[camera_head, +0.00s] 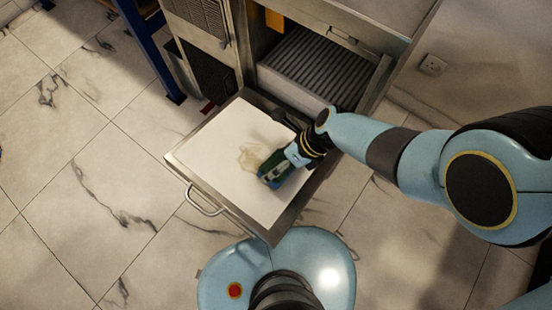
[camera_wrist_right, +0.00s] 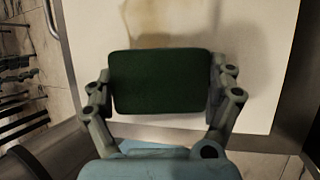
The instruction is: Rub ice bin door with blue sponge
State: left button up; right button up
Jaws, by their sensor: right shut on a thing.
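The ice bin door (camera_head: 210,150) is folded down open in the head view, with a white inner panel, a metal rim and a bar handle (camera_head: 205,204). A yellowish stain (camera_head: 250,157) lies on the panel; part of it shows at the top of the right wrist view (camera_wrist_right: 150,22). My right gripper (camera_head: 272,170) is over the panel, just right of the stain. It is shut on the sponge (camera_wrist_right: 160,82), whose visible face is dark green. Whether the sponge touches the panel cannot be told. My left gripper is out of view.
The metal machine's open cavity (camera_head: 320,68) with a ribbed surface is behind the door. A yellow block (camera_head: 274,20) shows at its upper left. A blue frame leg (camera_head: 152,50) stands to the left. Marble-tiled floor (camera_head: 80,170) is clear left of the door.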

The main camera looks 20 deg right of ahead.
jog(key=r+p, duration=0.1)
jog(key=r, duration=0.1)
jog(key=w+d+r+p, duration=0.1)
jog(key=p, duration=0.1)
jog(key=r+p, duration=0.2)
jog(key=shift+w+d+r, duration=0.15)
jog(key=shift+d+r, duration=0.2)
jog(key=r+p, duration=0.2)
jog(key=r, duration=0.1)
jog(key=shift+w+d+p, duration=0.35)
jog(key=shift+d+p, duration=0.05)
jog(key=shift+f, duration=0.1)
dwell(0.4)
